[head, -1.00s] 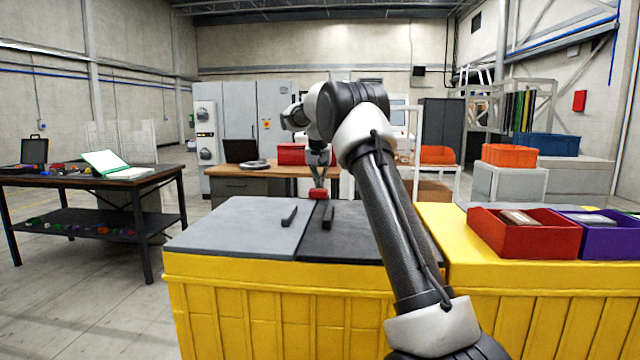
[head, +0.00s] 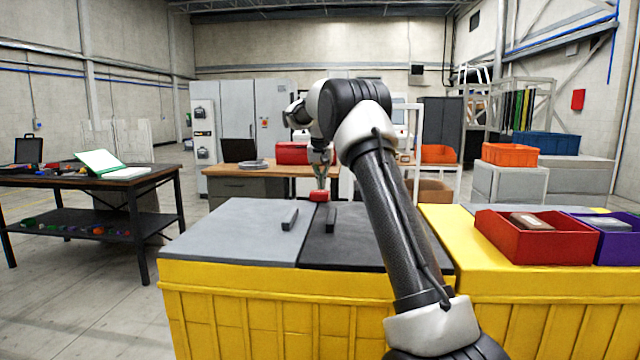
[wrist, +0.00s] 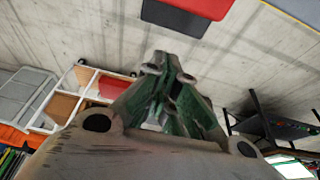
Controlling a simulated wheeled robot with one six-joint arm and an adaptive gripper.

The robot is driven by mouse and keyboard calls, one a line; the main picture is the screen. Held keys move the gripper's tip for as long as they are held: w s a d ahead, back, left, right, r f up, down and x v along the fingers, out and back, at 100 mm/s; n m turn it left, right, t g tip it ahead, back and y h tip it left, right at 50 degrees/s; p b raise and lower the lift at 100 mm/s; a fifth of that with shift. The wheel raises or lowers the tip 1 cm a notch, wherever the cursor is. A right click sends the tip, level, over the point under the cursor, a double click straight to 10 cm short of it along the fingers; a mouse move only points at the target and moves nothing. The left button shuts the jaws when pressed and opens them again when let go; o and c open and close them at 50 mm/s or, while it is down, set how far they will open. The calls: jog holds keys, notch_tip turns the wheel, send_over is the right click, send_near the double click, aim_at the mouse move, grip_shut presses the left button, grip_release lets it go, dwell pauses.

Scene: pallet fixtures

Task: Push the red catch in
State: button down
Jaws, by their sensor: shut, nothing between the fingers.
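The red catch (head: 318,196) sits at the far edge of the yellow pallet box's lid, where the light grey panel (head: 225,226) and dark panel (head: 350,250) meet. In the wrist view the red catch (wrist: 207,5) shows at the top edge, partly cut off, with a dark part beside it. My gripper (head: 321,186) points down just above the catch in the head view. In the wrist view my gripper (wrist: 168,62) is shut and empty, its fingertips apart from the catch in the picture. I cannot tell whether they touch.
Two dark bar handles (head: 290,219) (head: 331,220) stand up from the panels. A red bin (head: 535,246) and a purple bin (head: 612,250) sit on the yellow box at right. A wooden desk (head: 270,170) stands behind; a dark table (head: 120,178) is at left.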

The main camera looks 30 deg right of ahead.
jog(key=v, duration=1)
jog(key=shift+s+f, duration=0.1)
jog(key=shift+s, duration=0.05)
